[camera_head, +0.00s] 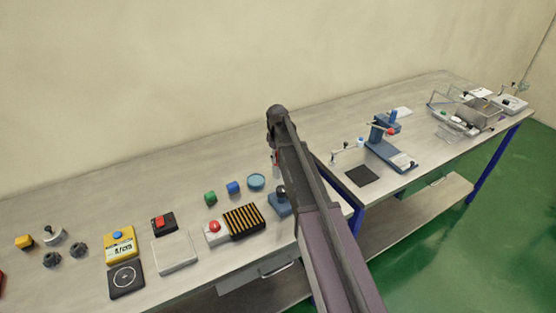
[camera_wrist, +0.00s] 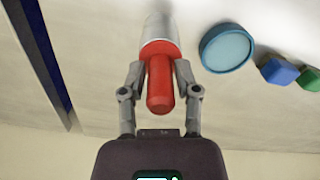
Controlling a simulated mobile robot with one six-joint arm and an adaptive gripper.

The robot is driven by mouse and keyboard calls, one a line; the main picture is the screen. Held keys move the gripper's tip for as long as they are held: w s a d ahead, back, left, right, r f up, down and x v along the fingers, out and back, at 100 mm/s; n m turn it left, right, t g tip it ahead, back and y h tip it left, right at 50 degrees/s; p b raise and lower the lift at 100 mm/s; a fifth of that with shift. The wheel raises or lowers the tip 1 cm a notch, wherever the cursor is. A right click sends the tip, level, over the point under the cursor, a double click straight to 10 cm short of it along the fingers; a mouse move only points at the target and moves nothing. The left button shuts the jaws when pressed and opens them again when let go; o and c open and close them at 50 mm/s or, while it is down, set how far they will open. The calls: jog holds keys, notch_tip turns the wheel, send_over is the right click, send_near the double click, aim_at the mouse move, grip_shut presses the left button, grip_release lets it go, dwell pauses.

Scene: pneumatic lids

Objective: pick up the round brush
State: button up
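The round brush (camera_wrist: 160,80) has a red handle and a pale grey-white head. In the wrist view its handle end points toward the camera and its head points away toward the bench top. My gripper (camera_wrist: 160,70) has one finger on each side of the red handle, and both fingertips appear to touch it. In the head view my gripper (camera_head: 275,152) hangs over the back of the near bench, with a bit of red at its tip. My arm hides part of this area. I cannot tell whether the brush head touches the bench.
A light-blue round dish (camera_wrist: 227,47), a blue block (camera_wrist: 279,71) and a green block (camera_head: 210,198) stand close by. A black-and-yellow striped box (camera_head: 244,222) lies nearer the front. A second bench (camera_head: 420,110) with a blue press (camera_head: 390,150) stands to the right.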

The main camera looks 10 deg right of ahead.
grip_shut()
jog(key=shift+r, duration=0.1)
notch_tip(320, 180, up, 10)
jog(key=p, duration=1)
jog(key=shift+f, duration=0.2)
dwell(0.5)
jog(key=shift+f+b, duration=0.65)
jog(key=shift+b, duration=0.05)
jog(key=shift+r, duration=0.1)
